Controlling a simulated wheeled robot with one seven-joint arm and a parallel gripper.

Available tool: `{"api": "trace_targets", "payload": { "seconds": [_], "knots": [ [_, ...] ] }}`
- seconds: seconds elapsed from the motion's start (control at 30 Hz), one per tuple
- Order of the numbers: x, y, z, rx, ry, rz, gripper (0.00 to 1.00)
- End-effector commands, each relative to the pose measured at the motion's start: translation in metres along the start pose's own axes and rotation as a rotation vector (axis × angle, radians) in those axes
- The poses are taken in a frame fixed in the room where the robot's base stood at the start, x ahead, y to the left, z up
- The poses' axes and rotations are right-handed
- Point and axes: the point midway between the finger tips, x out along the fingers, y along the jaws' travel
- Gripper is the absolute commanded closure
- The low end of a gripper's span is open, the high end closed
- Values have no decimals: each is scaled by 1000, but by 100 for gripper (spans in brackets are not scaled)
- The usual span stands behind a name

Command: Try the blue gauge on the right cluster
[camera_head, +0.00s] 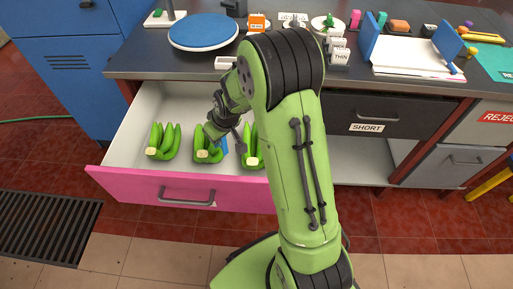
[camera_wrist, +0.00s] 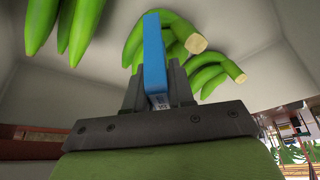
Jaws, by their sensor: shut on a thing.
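Three green banana clusters sit in the open drawer in the head view: a left one (camera_head: 162,141), a middle one (camera_head: 207,150) and the right cluster (camera_head: 252,150), partly hidden behind my arm. My gripper (camera_wrist: 158,88) is shut on the blue gauge (camera_wrist: 154,50), which stands out from between the fingers. In the wrist view the gauge overlaps a cluster (camera_wrist: 178,28); I cannot tell if they touch. In the head view a little of the blue gauge (camera_head: 224,147) shows beside the middle cluster, on the side toward the right cluster.
The open drawer has a pink front (camera_head: 180,190) and pale walls. Above it, the counter holds a round blue-topped disc (camera_head: 203,31), small labelled blocks (camera_head: 338,52) and a white tray with blue sides (camera_head: 412,55). A closed drawer labelled SHORT (camera_head: 368,115) is to the right.

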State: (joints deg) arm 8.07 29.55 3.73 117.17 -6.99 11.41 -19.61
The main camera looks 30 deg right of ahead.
Motion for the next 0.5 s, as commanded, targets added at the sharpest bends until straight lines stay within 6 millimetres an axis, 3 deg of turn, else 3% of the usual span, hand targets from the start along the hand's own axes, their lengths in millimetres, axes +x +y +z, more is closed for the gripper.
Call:
{"api": "trace_targets", "payload": {
  "seconds": [0.5],
  "knots": [
    [-25,0,-11,-1,1,0,100]
  ]
}}
